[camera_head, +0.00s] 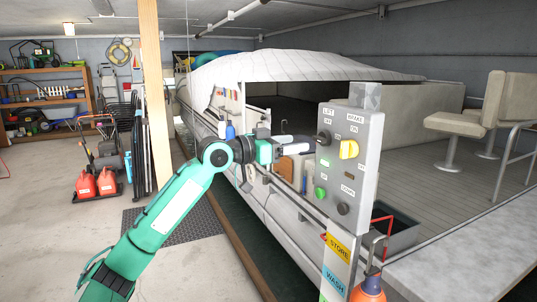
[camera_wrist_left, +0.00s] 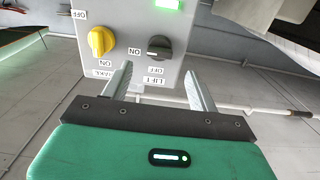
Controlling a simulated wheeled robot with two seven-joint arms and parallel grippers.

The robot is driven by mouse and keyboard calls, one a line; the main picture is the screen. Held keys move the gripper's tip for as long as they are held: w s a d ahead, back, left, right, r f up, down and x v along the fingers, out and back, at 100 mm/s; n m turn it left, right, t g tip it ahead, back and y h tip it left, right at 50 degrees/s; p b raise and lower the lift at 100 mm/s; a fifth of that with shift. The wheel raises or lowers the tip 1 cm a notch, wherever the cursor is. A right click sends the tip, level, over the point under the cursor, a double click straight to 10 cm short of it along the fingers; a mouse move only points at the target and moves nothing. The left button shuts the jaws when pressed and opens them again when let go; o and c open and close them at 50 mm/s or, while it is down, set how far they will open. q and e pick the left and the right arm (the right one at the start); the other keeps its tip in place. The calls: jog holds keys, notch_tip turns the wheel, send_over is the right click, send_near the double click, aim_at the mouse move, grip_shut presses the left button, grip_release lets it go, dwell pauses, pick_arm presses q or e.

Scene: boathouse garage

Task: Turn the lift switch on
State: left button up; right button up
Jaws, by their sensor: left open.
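The grey control box (camera_head: 365,172) stands on a post at the right of the head view. Its lift switch (camera_head: 324,137) is a dark rotary knob at the upper left, under the LIFT label. In the wrist view the box is upside down; the lift switch (camera_wrist_left: 159,48) shows with ON and OFF labels beside it. I cannot tell its setting for sure. My left gripper (camera_head: 308,141) is close in front of the switch. Its open fingers (camera_wrist_left: 160,80) point at the knob, one on each side, apparently short of it and empty. My right gripper is out of view.
A yellow brake knob (camera_head: 349,149) sits beside the lift switch, with a green button (camera_head: 320,192) and a dark button (camera_head: 343,208) lower. A covered boat (camera_head: 290,68) lies behind. A wooden post (camera_head: 154,95) and red fuel cans (camera_head: 86,185) stand left.

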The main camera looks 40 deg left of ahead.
pick_arm(q)
jog(key=b+v, duration=0.2)
jog(key=v, duration=0.4)
jog(key=shift+s, duration=0.25)
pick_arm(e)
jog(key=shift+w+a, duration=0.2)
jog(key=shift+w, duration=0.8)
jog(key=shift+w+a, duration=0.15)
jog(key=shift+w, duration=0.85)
pick_arm(q)
jog(key=shift+a, duration=0.1)
